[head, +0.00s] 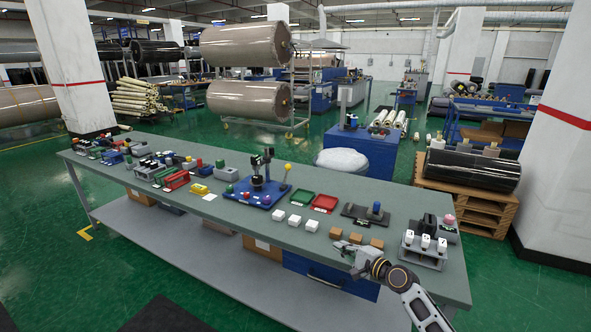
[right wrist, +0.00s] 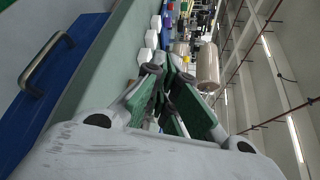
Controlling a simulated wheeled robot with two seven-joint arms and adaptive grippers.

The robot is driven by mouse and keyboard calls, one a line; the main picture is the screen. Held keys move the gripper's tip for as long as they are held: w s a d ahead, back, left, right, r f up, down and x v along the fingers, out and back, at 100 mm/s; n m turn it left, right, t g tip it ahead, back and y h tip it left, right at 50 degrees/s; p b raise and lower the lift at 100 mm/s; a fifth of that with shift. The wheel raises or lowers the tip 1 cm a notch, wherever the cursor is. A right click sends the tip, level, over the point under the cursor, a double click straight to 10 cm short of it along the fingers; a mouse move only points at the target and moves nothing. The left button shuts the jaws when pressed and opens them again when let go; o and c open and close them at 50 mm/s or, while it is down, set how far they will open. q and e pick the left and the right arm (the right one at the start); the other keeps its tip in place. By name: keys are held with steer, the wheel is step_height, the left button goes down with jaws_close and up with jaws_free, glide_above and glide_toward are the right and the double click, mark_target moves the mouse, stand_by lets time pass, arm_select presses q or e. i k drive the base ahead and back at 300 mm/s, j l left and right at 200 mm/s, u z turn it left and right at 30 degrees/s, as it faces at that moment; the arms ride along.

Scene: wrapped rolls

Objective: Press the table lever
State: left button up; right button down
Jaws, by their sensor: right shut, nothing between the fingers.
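A lever with a yellow ball knob (head: 287,167) stands upright at the right rear of a blue base (head: 246,197) on the long grey-green table (head: 330,212). A black base (head: 357,215) farther right carries a short blue-topped piece (head: 376,207); I cannot tell whether it is also a lever. My right gripper (head: 340,246) is over the table's front edge, near the wooden blocks, right of and nearer than the blue base. It is shut and empty. Its closed fingertips (right wrist: 166,72) show in the right wrist view, apart from the lever. My left gripper is not in view.
A grey device with white switches (head: 424,243) stands to the right. Several small devices fill the table's left part.

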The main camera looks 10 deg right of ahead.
mark_target(287, 167)
steer(key=i, duration=1.8)
